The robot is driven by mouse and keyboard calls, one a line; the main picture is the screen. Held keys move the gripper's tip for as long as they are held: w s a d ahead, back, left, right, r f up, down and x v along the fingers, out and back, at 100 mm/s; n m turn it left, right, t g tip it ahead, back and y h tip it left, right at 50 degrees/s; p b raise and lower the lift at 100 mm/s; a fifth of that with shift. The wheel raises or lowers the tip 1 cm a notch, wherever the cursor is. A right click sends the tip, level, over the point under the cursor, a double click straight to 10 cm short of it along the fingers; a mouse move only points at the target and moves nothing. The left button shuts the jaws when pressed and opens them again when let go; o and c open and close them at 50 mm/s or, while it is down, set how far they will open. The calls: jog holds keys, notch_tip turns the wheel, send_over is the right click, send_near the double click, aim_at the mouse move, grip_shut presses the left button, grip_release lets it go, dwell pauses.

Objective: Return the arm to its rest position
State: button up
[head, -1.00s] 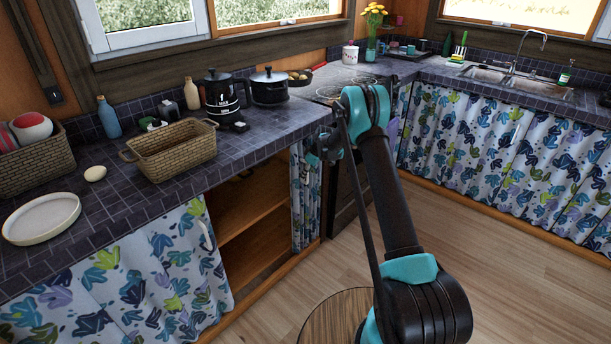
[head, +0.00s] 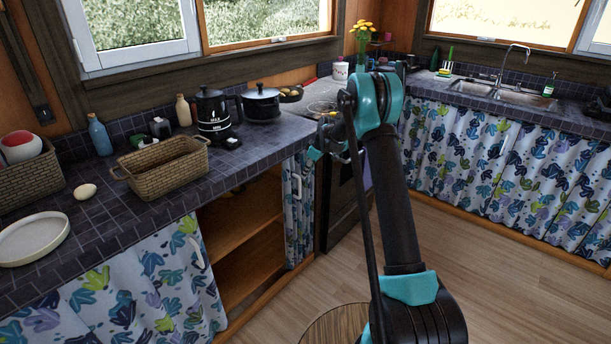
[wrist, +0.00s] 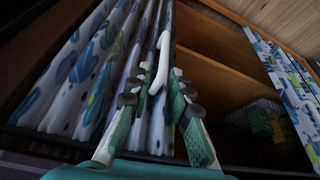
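My arm (head: 388,180) stands bent in the middle of the head view, with its upper joint near the stove. My gripper (wrist: 161,80) shows in the wrist view with its two green and grey fingers apart. A white curved door handle (wrist: 160,62) appears between and beyond the fingertips; I cannot tell whether they touch it. Nothing is clearly clamped. The same handle seems to be on the narrow patterned door (head: 298,205) right of the open cabinet.
The open cabinet (head: 240,235) has wooden shelves. The dark tiled counter (head: 95,235) holds a wicker basket (head: 165,168), a plate (head: 32,240), a kettle (head: 212,112) and a pot (head: 261,103). The sink (head: 500,95) is at the right.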

jog(key=s+d+r+m+t+h, duration=0.1)
jog(key=s+d+r+m, duration=0.35)
jog(key=s, duration=0.65)
jog(key=s+d+r+m+h, duration=0.1)
jog(key=s+d+r+m, duration=0.1)
jog(key=s+d+r, duration=0.75)
jog(key=s+d+f+m, duration=0.1)
jog(key=s+f+m, duration=0.1)
jog(key=s, duration=0.8)
jog(key=s+d+f+m+h, duration=0.1)
jog(key=s+f, duration=0.1)
jog(key=s, duration=0.8)
jog(key=s+d+f+m+h, duration=0.1)
jog(key=s+f+m, duration=0.1)
jog(key=s, duration=0.9)
jog(key=shift+d+f+m+t, duration=0.3)
jog(key=shift+f+m+t, duration=0.1)
jog(key=shift+f, duration=0.1)
jog(key=shift+w+a, duration=0.1)
